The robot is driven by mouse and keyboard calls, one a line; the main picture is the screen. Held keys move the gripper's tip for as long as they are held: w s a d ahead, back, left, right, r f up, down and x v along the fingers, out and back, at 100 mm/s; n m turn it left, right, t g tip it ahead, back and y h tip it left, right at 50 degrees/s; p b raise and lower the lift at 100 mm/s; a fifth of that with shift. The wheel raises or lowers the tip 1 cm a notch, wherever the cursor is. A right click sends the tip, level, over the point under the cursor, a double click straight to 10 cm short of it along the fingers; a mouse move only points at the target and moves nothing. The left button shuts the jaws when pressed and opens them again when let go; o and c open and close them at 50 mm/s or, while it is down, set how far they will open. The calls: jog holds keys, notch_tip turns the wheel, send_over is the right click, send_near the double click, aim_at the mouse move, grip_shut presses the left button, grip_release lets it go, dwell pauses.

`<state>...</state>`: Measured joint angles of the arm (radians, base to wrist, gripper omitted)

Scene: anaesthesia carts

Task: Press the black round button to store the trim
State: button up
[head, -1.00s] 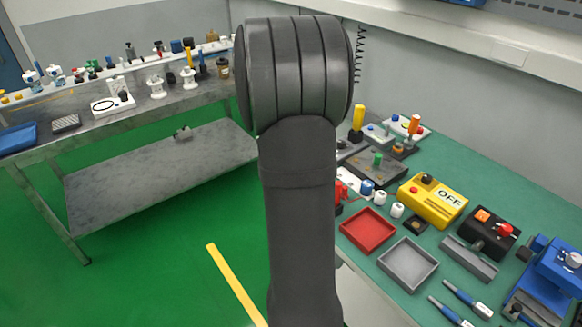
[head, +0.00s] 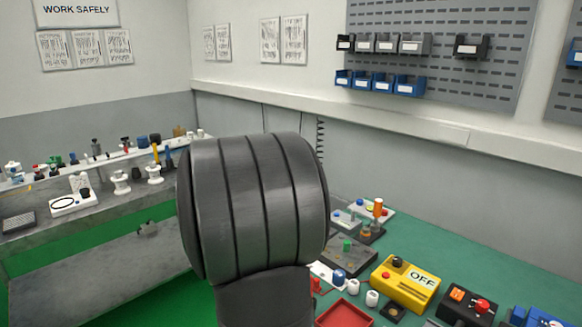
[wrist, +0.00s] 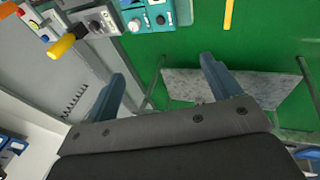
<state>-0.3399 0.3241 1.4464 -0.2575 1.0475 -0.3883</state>
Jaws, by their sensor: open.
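My gripper (wrist: 160,85) shows in the wrist view with its two blue-grey fingers wide apart and nothing between them. It is hidden in the head view, where my dark arm fills the middle. Several black round parts show, and I cannot tell which one stores the trim. One black knob (head: 397,261) tops the yellow OFF box on the right bench. Another black round part (head: 85,193) is on a white panel (head: 70,206) on the left bench. In the wrist view, a teal box (wrist: 146,15) at the top carries small round controls. My gripper is apart from all of these.
The green right bench (head: 420,240) also holds a black box (head: 468,306) with a red button, a red tray (head: 344,315) and small white jars. A grey left bench (head: 40,240) carries several devices. Blue and black bins (head: 384,80) hang on the wall.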

grip_shut()
dwell(1.4)
